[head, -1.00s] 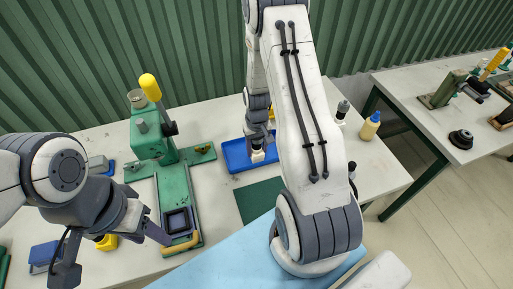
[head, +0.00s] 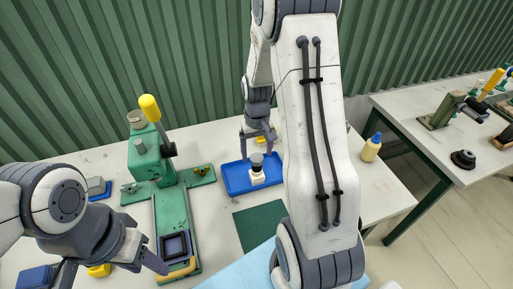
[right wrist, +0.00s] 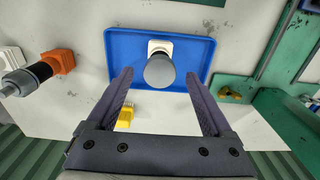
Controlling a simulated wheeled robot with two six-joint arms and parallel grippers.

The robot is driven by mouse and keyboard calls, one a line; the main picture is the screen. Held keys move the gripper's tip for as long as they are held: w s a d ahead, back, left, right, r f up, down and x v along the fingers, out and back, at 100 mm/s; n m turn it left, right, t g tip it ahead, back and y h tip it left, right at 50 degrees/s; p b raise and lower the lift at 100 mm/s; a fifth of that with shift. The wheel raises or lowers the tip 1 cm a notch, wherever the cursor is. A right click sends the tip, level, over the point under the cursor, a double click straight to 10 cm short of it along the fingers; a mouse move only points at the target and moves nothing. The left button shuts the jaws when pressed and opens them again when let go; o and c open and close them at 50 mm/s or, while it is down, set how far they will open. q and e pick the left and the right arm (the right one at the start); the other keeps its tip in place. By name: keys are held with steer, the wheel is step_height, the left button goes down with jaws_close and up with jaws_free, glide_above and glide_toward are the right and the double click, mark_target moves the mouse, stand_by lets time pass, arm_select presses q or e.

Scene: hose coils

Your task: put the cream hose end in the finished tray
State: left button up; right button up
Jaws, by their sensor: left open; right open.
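The cream hose end (head: 258,180), a pale square block with a grey rounded cap, stands upright in the blue tray (head: 233,184). In the right wrist view the cream hose end (right wrist: 160,47) is inside the blue tray (right wrist: 122,50), with the grey cap facing the camera. My left gripper (head: 148,257) is open and empty, by the front of the green press (head: 172,215).
A dark green mat (head: 258,226) lies in front of the tray. A yellow block (right wrist: 125,117) is behind the tray. An orange block (right wrist: 58,62) and a dark cylinder (right wrist: 28,78) are beside it. A cream bottle (head: 370,150) stands at the right.

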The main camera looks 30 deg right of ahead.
steer(key=shift+r, duration=1.45)
steer(key=shift+a+r, duration=0.15)
steer(key=shift+a, duration=0.1)
steer(key=s+a+r+n, duration=0.3)
steer(key=a, duration=0.6)
steer(key=s+a+r+n, duration=0.2)
steer(key=s+a+r, duration=0.15)
steer(key=a, duration=0.55)
steer(key=s+a+r+n, duration=0.1)
steer(key=s+a+n, duration=0.1)
steer(key=s+a, duration=0.2)
steer(key=s+a+r+n+y, duration=0.1)
steer(key=s+a+n, duration=0.2)
steer(key=s, duration=0.7)
steer(key=shift+s+a+r, duration=0.25)
steer(key=shift+a+r, duration=0.1)
steer(key=shift+r, duration=0.05)
